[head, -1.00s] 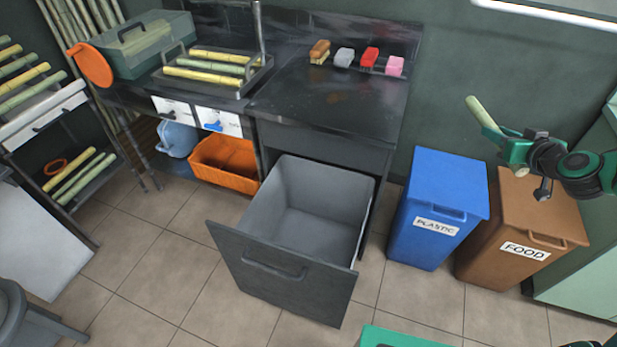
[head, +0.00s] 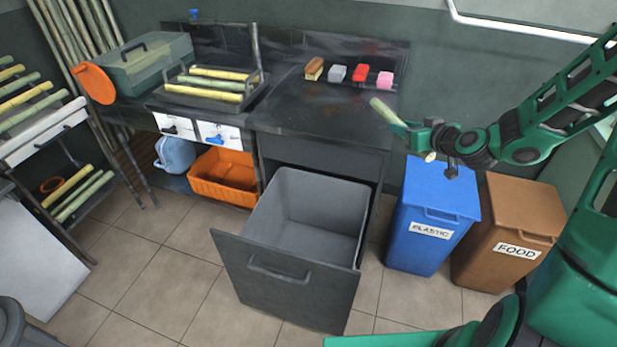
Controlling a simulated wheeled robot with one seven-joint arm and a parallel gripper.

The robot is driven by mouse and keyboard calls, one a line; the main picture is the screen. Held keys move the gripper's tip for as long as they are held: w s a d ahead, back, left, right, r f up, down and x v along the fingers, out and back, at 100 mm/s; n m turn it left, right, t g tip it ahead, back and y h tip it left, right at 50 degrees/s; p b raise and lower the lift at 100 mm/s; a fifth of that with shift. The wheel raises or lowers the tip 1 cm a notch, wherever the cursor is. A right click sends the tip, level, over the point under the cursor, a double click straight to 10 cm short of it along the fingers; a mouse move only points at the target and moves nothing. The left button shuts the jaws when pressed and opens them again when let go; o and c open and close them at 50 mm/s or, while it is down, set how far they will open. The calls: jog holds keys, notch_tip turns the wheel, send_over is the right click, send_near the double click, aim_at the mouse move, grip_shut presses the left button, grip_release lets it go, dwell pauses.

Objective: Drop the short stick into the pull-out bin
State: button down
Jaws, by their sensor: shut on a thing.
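The short stick (head: 384,110) is pale green-yellow with a cut end, and my gripper (head: 412,136) is shut on it. My gripper holds the stick in the air, tilted, in front of the wall and above the blue bin, to the right of the counter. The pull-out bin (head: 364,222) is a grey box in a dark drawer, pulled out from under the counter at the middle of the head view. Its inside looks empty. The stick is up and to the right of the bin's opening, apart from it.
A blue PLASTIC bin (head: 420,248) and a brown FOOD bin (head: 486,262) stand to the right, lids closed. The counter (head: 300,110) holds several sponges and brushes. An orange crate (head: 222,196) sits left of the pull-out bin. The tiled floor in front is clear.

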jog(key=s+a+f+n+g+y, duration=0.2)
jog(key=a+f+n+g+y, duration=0.15)
jog(key=a, duration=0.55)
jog(key=s+a+f+n+g+y, duration=0.2)
jog(key=a+f+n, duration=0.25)
jog(key=a, duration=0.45)
jog(key=s+a+f+n+g+y, duration=0.3)
jog(key=a+f, duration=0.1)
jog(key=a, duration=0.5)
notch_tip(320, 180, down, 6)
jog(key=shift+w+d, duration=0.2)
jog(key=shift+w, duration=0.05)
jog(key=c, duration=1.3)
grip_release()
jog(key=shift+c, duration=0.2)
jog(key=shift+f, duration=0.1)
jog(key=v, duration=1.1)
jog(key=shift+f, duration=0.2)
